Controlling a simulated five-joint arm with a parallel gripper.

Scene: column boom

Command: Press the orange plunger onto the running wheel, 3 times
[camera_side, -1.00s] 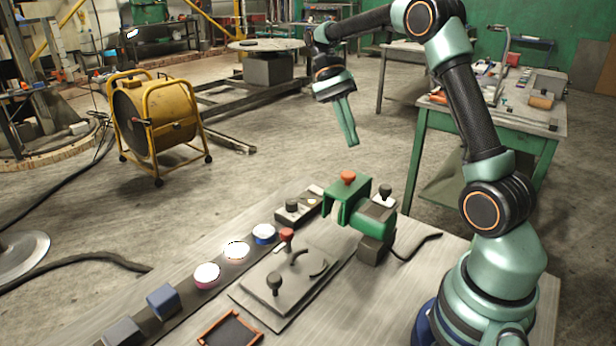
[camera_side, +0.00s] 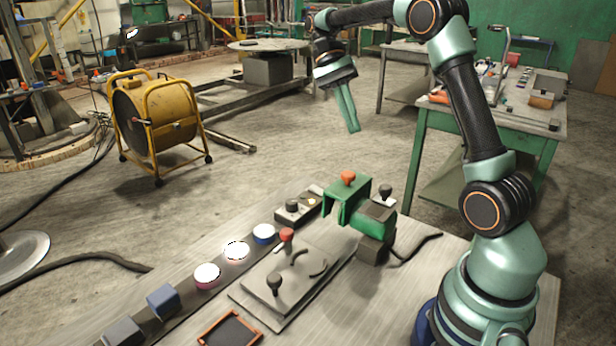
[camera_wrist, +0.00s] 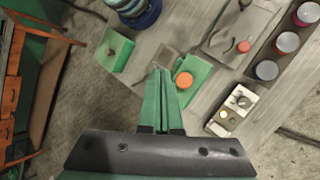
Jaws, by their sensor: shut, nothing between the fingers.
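The orange plunger (camera_side: 348,176) stands on top of a green housing (camera_side: 358,192) on the bench. In the wrist view the orange plunger (camera_wrist: 184,80) shows just right of my fingertips. The wheel is hidden under the green housing, so I cannot see whether it turns. My gripper (camera_side: 355,130) is shut and empty, pointing down above the plunger and apart from it. It also shows in the wrist view (camera_wrist: 162,72), with its fingers together.
A small switch box (camera_side: 298,205) with a lit yellow lamp, several round buttons (camera_side: 236,250) and a plate with a red-knobbed lever (camera_side: 287,235) lie to the left. A black cable runs off right.

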